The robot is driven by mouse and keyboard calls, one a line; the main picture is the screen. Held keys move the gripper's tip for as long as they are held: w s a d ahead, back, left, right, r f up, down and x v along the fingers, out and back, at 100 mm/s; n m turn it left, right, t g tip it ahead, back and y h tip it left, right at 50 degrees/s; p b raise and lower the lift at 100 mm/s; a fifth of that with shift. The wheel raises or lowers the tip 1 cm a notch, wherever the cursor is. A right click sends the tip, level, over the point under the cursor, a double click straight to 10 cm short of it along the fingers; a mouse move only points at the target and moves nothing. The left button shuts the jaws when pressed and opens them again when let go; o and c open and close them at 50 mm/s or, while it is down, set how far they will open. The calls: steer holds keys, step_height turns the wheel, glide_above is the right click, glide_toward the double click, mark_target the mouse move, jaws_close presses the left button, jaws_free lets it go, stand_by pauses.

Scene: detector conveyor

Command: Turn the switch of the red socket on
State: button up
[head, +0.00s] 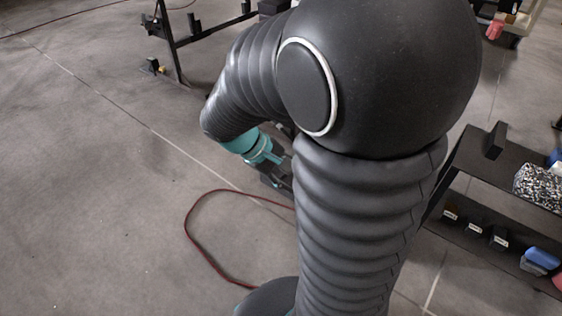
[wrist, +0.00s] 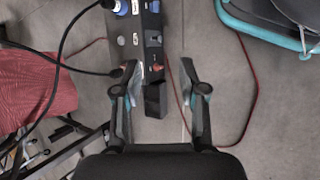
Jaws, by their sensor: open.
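In the wrist view, a dark power strip (wrist: 154,30) runs up the picture, with a grey strip (wrist: 132,40) along its left. A small red part (wrist: 156,67) shows on the dark strip between my fingers; I cannot tell whether it is the red socket or its switch, or the switch's position. My gripper (wrist: 160,72) is open, one finger on each side of the strip, apparently empty. In the head view my gripper (head: 277,172) is mostly hidden behind my arm, and the socket cannot be made out.
A red cable (head: 190,228) loops on the floor. Black cables (wrist: 62,62) and a red cloth-like surface (wrist: 38,92) lie left of the strip. Blue plugs (wrist: 121,8) sit at its top. A dark shelf (head: 510,165) with boxes stands right. The floor left is open.

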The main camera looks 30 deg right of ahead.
steer(key=w+d+f+n+h+b, duration=0.1)
steer(key=w+d+f+n+h, duration=0.2)
steer(key=f, duration=0.4)
steer(key=w+d+f+n+h+b, duration=0.1)
steer(key=w+d+f+n+h, duration=0.2)
steer(key=f, duration=0.4)
steer(key=w+d+f+n+h+b, duration=0.1)
steer(key=w+d+f+n+h, duration=0.2)
steer(key=f, duration=0.4)
step_height(320, 180, down, 22)
steer(key=a+n+t+h+b, duration=0.1)
steer(key=a+n+t, duration=0.1)
steer(key=n+t, duration=0.75)
steer(key=w+d+n, duration=0.1)
steer(key=w+d, duration=0.5)
steer(key=d, duration=0.6)
steer(key=shift+d+b, duration=0.3)
steer(key=shift+d, duration=0.05)
jaws_close()
